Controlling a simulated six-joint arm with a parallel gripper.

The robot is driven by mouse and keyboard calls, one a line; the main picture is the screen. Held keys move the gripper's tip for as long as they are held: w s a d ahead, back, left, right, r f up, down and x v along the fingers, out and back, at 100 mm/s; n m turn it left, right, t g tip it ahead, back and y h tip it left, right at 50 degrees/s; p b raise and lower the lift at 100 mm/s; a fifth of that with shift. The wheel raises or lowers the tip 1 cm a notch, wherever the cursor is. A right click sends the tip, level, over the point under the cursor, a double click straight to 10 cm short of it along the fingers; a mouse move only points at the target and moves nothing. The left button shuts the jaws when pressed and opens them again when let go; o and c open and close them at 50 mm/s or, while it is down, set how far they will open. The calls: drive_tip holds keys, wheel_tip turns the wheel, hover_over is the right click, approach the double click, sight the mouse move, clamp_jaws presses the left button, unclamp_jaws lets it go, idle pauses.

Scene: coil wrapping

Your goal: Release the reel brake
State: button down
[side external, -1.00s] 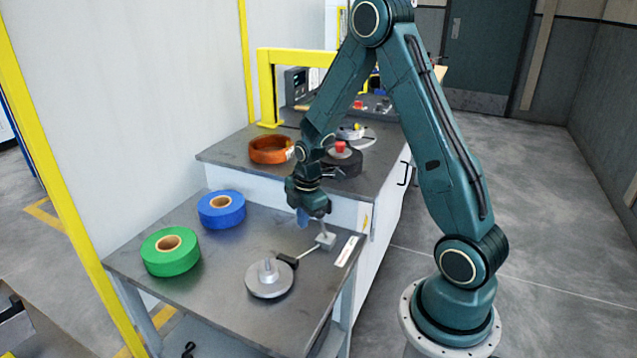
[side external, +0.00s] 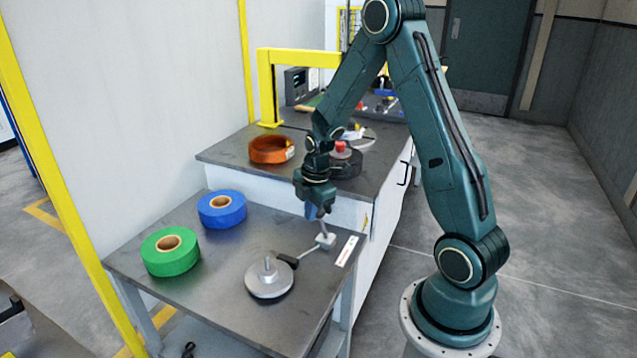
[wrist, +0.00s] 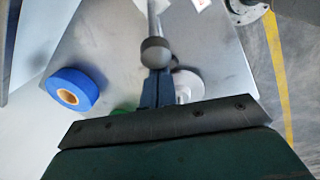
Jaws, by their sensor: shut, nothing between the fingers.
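The reel brake has an upright lever (side external: 322,228) on a small grey block (side external: 325,241) at the table's right side. A thin rod runs from the block to a black pad (side external: 287,261) beside the grey reel hub (side external: 269,281). My gripper (side external: 316,214) is shut and empty at the lever's top end. In the wrist view, the lever's round knob (wrist: 155,51) is right at the tips of my blue fingers (wrist: 157,76). I cannot tell whether they touch. The hub (wrist: 188,86) is partly hidden behind the fingers there.
A blue roll (side external: 222,209) and a green roll (side external: 170,252) lie on the left of the metal table (side external: 215,285). Behind is a higher bench (side external: 228,152) with an orange coil (side external: 270,150) and a black base with a red part (side external: 340,147).

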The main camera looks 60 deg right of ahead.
drive_tip(key=shift+d+r+y, duration=0.3)
drive_tip(key=shift+d+y, duration=0.15)
drive_tip(key=shift+d, duration=0.25)
drive_tip(key=shift+d+r+y, duration=0.25)
drive_tip(key=shift+d+y, duration=0.2)
drive_tip(key=shift+d, duration=0.25)
drive_tip(key=d+y, duration=0.2)
drive_tip(key=d, duration=0.9)
drive_tip(key=shift+f, duration=0.35)
drive_tip(key=w+a+r, duration=0.2)
drive_tip(key=a, duration=0.2)
drive_tip(key=s+d+r, duration=0.1)
drive_tip(key=d+r, duration=0.5)
drive_tip(key=r, duration=0.1)
drive_tip(key=shift+s+d+y, duration=0.15)
drive_tip(key=shift+d+y, duration=0.15)
drive_tip(key=shift+d, duration=0.1)
